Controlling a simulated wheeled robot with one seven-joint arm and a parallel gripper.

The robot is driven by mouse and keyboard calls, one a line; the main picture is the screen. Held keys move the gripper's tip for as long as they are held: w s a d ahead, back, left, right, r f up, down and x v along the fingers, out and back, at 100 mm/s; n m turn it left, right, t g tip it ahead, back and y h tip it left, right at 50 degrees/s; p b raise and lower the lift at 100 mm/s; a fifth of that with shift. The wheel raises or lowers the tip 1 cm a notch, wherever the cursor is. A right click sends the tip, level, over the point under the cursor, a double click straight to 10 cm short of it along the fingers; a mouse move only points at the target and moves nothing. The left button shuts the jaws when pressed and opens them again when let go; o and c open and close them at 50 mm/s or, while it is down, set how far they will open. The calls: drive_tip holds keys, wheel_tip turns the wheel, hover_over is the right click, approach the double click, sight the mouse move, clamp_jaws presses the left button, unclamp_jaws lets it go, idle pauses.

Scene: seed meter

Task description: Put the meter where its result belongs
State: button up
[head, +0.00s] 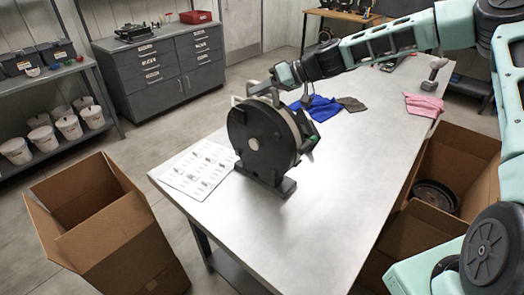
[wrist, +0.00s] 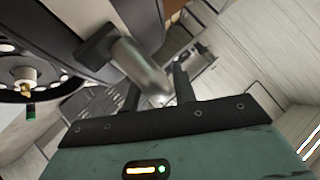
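The meter (head: 254,140), a round dark unit on a flat foot, stands upright on the metal table (head: 335,200). My gripper (head: 268,88) is at the top of it. In the wrist view, the meter's dark body (wrist: 75,25) fills the upper left, and a grey metal cylinder (wrist: 142,68) projects from it. My gripper's two fingers (wrist: 157,92) are apart, with the cylinder's end in front of or between them. Whether they press on it cannot be told. A printed sheet (head: 199,168) with several small pictures lies left of the meter. No result is readable.
An open cardboard box (head: 105,225) stands on the floor left of the table. Another box (head: 405,235) at right holds a dark round part (head: 434,195). Blue (head: 318,107) and pink (head: 424,105) cloths lie farther back. The table's front right is clear.

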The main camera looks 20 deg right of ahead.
drive_tip(key=shift+w+a+f, duration=0.1)
drive_tip(key=shift+a+f, duration=0.15)
clamp_jaws()
drive_tip(key=shift+r, duration=0.1)
idle(1.2)
